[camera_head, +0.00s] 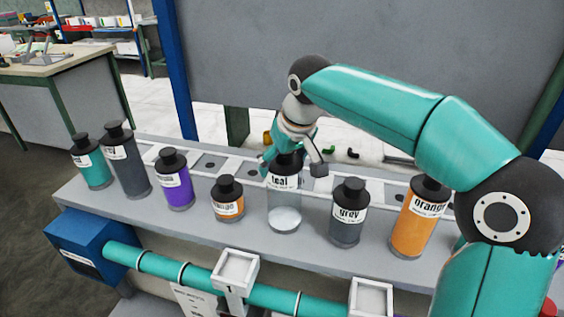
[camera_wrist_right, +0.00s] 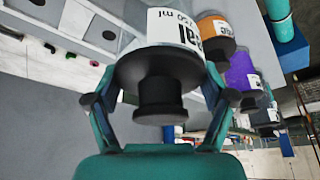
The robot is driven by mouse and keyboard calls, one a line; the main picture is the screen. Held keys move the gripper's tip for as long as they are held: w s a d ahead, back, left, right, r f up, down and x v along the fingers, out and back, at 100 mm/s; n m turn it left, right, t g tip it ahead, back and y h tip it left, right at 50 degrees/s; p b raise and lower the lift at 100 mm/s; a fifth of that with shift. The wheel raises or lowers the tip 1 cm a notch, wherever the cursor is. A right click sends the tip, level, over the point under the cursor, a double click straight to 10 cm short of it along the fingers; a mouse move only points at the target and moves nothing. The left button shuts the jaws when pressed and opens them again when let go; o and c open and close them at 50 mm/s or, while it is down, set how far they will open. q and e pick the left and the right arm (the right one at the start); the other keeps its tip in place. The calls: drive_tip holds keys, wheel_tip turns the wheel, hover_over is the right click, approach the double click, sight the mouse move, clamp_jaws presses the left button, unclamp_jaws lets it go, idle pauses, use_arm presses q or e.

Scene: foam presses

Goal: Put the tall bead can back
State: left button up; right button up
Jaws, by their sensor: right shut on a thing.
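A tall can labelled "teal" (camera_head: 284,207), with a black cap and shoulder and a clear, pale lower body, stands upright in the middle of the row of cans. My right gripper (camera_head: 293,167) reaches it from behind and above. In the right wrist view my gripper (camera_wrist_right: 163,97) has one finger on each side of the can's black shoulder (camera_wrist_right: 160,68) and is shut on it. The can's base is at the grey bench top; I cannot tell whether it touches. My left gripper is not in view.
Close on either side stand a short orange can (camera_head: 229,206) and a grey can (camera_head: 348,228). Purple (camera_head: 177,190), dark tall (camera_head: 128,170), teal (camera_head: 93,168) and tall orange (camera_head: 410,232) cans share the bench (camera_head: 300,253). A strip with holes (camera_head: 238,165) runs behind.

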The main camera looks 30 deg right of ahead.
drive_tip(key=o, duration=1.7)
drive_tip(key=shift+f, duration=0.1)
drive_tip(key=p+v, duration=0.1)
drive_tip(key=v, duration=1.1)
drive_tip(key=shift+p, duration=0.35)
